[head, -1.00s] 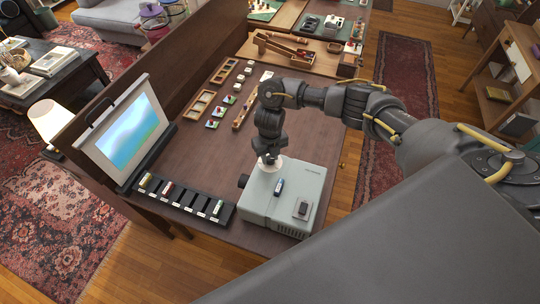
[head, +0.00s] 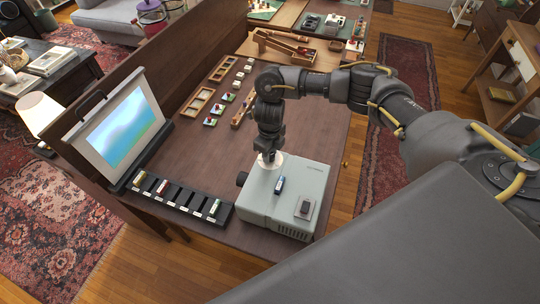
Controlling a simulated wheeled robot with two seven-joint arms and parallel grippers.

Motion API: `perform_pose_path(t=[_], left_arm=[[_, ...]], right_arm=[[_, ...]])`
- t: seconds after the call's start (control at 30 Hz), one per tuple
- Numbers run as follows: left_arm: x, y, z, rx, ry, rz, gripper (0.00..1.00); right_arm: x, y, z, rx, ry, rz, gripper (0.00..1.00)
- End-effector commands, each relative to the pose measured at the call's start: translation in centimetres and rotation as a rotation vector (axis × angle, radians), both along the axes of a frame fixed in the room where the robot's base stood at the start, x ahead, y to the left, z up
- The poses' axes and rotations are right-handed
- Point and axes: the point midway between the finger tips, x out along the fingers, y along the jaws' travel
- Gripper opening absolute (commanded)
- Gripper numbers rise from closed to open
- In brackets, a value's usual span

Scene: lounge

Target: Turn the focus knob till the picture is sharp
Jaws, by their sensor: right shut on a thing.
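A pale grey-green projector (head: 290,190) stands near the front of the brown table, its dark lens at its left side. My right gripper (head: 268,158) points down at the projector's back left corner, shut on the round whitish focus knob (head: 268,166); the fingertips are small and partly hidden. The screen (head: 123,130) stands at the table's left edge. Its picture is a soft blur of blue, white and green with no clear edges. My left gripper is not in view.
A black slotted rack (head: 180,199) with several small slides lies between screen and projector. Wooden trays (head: 198,104) and small coloured pieces lie farther back.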

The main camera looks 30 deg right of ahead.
Motion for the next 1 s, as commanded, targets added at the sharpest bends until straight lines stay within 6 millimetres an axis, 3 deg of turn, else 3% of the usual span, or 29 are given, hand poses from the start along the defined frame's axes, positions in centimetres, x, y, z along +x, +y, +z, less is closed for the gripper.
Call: perform_pose_path(t=[0.4, 0.93, 0.97, 1.0], left_arm=[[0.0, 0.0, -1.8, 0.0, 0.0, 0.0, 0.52], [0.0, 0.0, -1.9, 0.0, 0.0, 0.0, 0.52], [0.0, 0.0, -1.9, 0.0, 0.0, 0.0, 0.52], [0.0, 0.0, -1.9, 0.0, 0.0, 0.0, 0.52]], right_arm=[[0.0, 0.0, -0.1, -0.001, -0.003, 0.187, 0.07], [0.0, 0.0, 0.1, 0.0, -0.001, 0.213, 0.07], [0.0, 0.0, 0.1, 0.0, -0.001, 0.213, 0.32], [0.0, 0.0, 0.1, 0.0, -0.001, 0.213, 0.37]])
